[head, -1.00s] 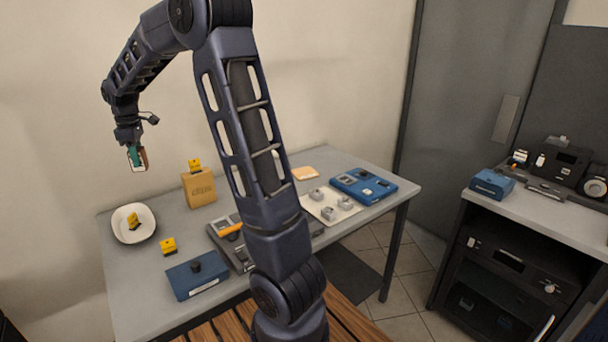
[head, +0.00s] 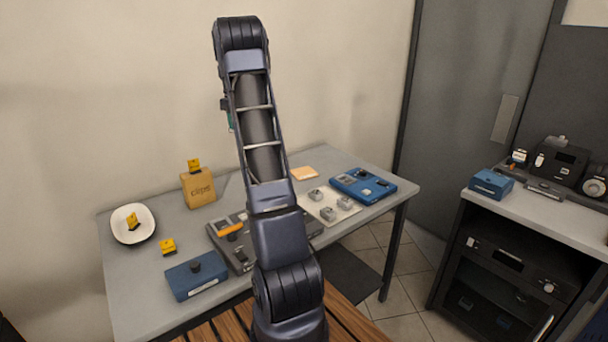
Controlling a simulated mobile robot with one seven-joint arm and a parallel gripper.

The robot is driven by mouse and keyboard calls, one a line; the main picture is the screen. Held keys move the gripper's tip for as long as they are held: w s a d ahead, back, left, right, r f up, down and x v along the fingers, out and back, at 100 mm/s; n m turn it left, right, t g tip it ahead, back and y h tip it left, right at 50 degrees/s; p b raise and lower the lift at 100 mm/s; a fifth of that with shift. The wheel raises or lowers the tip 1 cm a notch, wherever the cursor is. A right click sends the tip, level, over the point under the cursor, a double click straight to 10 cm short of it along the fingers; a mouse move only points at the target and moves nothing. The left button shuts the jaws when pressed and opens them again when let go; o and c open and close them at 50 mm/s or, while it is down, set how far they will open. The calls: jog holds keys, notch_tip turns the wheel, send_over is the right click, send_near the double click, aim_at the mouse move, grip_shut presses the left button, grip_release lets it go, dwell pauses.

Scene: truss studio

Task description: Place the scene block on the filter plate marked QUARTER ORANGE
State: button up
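A flat pale orange plate (head: 304,173) lies bare at the back of the grey table; I can read no marking on it, so I cannot tell if it is the QUARTER ORANGE plate. Small yellow blocks with dark marks are in view: one in the white bowl (head: 118,236), one (head: 168,246) on the table, one (head: 194,165) on the tan "clips" box (head: 186,184). I cannot tell which piece is the scene block. My gripper is hidden behind my upright arm; only a sliver of teal shows at the arm's left edge. Whether it holds anything is hidden.
A dark console (head: 240,260) with an orange piece (head: 230,229) stands mid-table, partly behind my arm. A blue box (head: 190,286) is at the front. A white sheet (head: 318,196) with grey blocks and a blue device (head: 362,196) are at the right. A side cabinet (head: 560,215) stands farther right.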

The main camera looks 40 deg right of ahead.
jog(key=s+d+m, duration=0.2)
jog(key=d+m, duration=0.1)
jog(key=d, duration=1.3)
jog(key=m, duration=0.2)
send_over(304, 172)
jog(key=shift+s+a+f, duration=0.1)
jog(key=shift+f, duration=6.5)
jog(key=shift+s+a+f, duration=0.1)
jog(key=shift+f, duration=6.45)
jog(key=shift+f, duration=0.2)
jog(key=o, duration=1)
jog(key=shift+r, duration=0.1)
